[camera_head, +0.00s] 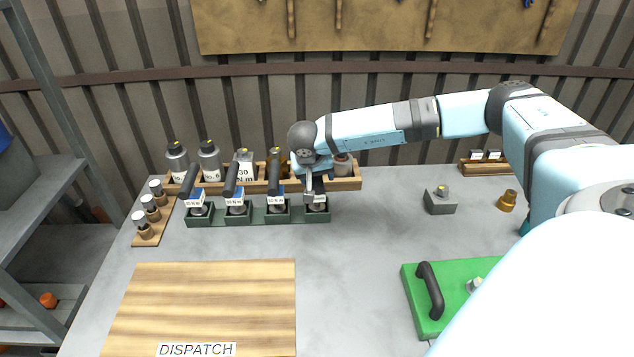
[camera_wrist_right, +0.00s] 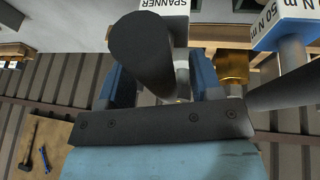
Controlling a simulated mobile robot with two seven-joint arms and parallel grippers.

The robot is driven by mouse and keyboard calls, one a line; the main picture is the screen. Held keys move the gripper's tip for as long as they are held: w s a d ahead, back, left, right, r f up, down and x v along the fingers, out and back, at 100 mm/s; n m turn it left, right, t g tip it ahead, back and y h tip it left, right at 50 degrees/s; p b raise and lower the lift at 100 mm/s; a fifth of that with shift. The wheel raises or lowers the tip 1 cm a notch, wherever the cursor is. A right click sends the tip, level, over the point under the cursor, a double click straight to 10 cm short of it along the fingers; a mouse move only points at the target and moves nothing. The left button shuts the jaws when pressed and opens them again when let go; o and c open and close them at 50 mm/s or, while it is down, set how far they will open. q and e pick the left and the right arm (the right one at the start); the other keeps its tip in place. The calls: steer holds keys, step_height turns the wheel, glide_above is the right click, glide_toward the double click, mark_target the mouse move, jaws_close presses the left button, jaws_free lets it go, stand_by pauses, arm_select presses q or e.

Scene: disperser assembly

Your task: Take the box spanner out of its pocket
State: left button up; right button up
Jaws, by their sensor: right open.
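The box spanner (camera_head: 317,205) stands in the rightmost pocket of the dark green rack (camera_head: 260,217), mostly hidden by my right gripper (camera_head: 309,192). In the right wrist view its label reads SPANNER, and a thick black handle (camera_wrist_right: 145,50) rises close to the camera. My right gripper (camera_wrist_right: 162,85) is open, with one blue finger on each side of the handle. Whether the fingers touch it cannot be told. My left gripper is not in view.
Several black-handled torque tools (camera_head: 232,180) stand in the pockets to the left. A wooden rack (camera_head: 345,184) with bottles is just behind. A dispatch board (camera_head: 205,300) lies in front, and a green board (camera_head: 415,315) lies front right. The central table is clear.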

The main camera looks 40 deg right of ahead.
jaws_close()
steer(key=shift+r, duration=0.1)
